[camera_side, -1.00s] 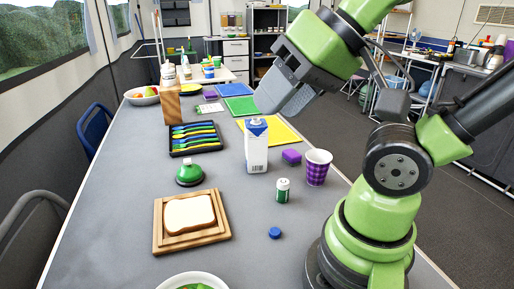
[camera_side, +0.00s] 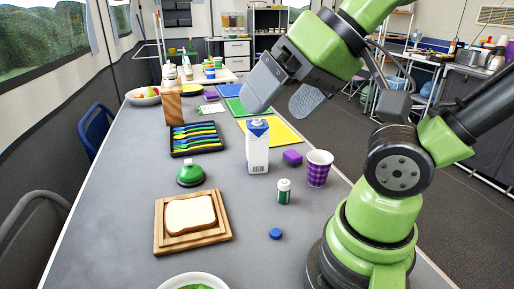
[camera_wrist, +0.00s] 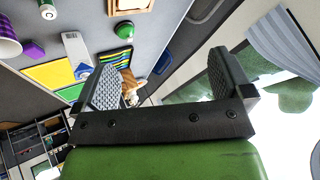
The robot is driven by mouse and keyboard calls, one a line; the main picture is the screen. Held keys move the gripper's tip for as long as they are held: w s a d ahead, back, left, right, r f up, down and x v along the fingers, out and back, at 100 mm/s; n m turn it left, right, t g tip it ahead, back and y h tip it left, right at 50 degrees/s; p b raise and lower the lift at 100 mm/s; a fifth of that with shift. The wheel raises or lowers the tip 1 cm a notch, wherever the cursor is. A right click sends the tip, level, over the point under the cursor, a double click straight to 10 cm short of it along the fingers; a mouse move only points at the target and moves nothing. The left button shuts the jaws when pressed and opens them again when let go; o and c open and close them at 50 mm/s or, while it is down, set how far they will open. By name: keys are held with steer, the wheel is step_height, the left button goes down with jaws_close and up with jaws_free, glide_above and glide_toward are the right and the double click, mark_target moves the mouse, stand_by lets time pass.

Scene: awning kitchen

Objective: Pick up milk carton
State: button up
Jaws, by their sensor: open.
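The milk carton (camera_side: 257,150) is white with a blue top. It stands upright on the grey table in the side view, in front of a yellow mat. In the wrist view the milk carton (camera_wrist: 76,46) shows at the upper left, outside the space between the fingers. My gripper (camera_side: 281,97) is open and empty, its two grey fingers wide apart. It is above and slightly behind the carton in the side view, apart from it. In the wrist view my gripper (camera_wrist: 160,84) has nothing between its textured pads but background.
Close to the carton stand a purple block (camera_side: 292,158), a purple checked cup (camera_side: 318,168) and a green-white battery-like cylinder (camera_side: 284,192). A cutlery tray (camera_side: 196,151), green bell-shaped item (camera_side: 190,174) and bread board (camera_side: 162,243) lie left. A blue cap (camera_side: 275,233) is nearer.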

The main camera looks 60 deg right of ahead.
steer(key=w+d+f+m+t+h, duration=0.1)
steer(key=w+d+f+m, duration=0.2)
steer(key=w, duration=0.6)
steer(key=m+h, duration=0.4)
steer(key=h, duration=0.8)
glide_toward(259, 146)
steer(key=d, duration=0.1)
steer(key=x, duration=0.5)
steer(key=shift+w+f, duration=0.25)
steer(key=shift+f, duration=0.2)
steer(key=shift+x, duration=2.7)
steer(key=shift+w+r, duration=0.15)
steer(key=shift+c, duration=0.5)
steer(key=c, duration=1)
